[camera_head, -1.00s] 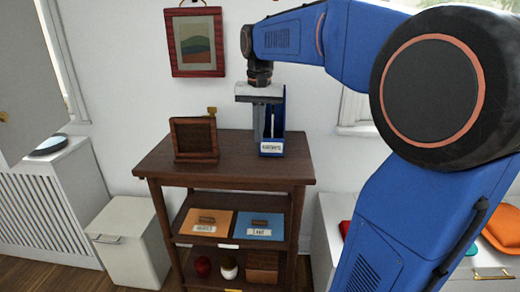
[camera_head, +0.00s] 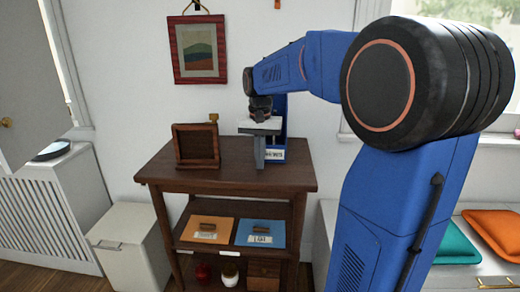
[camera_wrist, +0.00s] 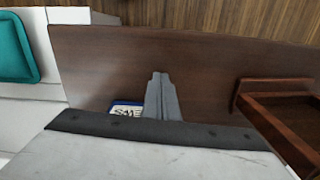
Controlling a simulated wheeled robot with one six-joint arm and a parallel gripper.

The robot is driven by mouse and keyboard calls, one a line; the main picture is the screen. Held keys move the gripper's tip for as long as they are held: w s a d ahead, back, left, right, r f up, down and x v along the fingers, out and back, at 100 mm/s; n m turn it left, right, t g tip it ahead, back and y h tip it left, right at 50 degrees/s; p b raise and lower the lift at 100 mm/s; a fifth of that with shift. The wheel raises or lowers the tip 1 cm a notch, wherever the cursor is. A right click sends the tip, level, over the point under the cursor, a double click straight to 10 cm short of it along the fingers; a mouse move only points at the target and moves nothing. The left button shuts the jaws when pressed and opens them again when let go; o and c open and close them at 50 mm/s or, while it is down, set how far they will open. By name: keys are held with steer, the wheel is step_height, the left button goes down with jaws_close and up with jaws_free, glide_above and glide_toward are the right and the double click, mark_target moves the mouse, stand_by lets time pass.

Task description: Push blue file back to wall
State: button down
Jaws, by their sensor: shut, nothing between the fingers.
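The blue file (camera_head: 279,112) stands upright on the dark wooden table (camera_head: 225,176) near the wall. Its white label (camera_head: 272,155) faces the front. My gripper (camera_head: 259,164) is shut and empty, pointing down in front of the file, and hides its left part. I cannot tell whether the fingers touch the file. In the wrist view the shut grey fingers (camera_wrist: 160,78) lie over the wooden tabletop (camera_wrist: 205,75). The label of the blue file (camera_wrist: 126,110) shows beside them, and the rest of the file is hidden by the gripper body.
A wooden frame-like stand (camera_head: 196,146) is on the tabletop, left of my gripper. A red-framed picture (camera_head: 199,48) hangs on the wall. Folders (camera_head: 207,230) lie on the shelf below. The front of the tabletop is clear. A white bin (camera_head: 131,240) stands at left.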

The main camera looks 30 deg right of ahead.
steer(key=shift+w+d+f, duration=0.15)
steer(key=shift+w+d, duration=1.15)
steer(key=shift+w, duration=0.25)
steer(key=shift+w, duration=0.1)
steer(key=shift+w+d, duration=1.2)
steer(key=shift+w, duration=0.25)
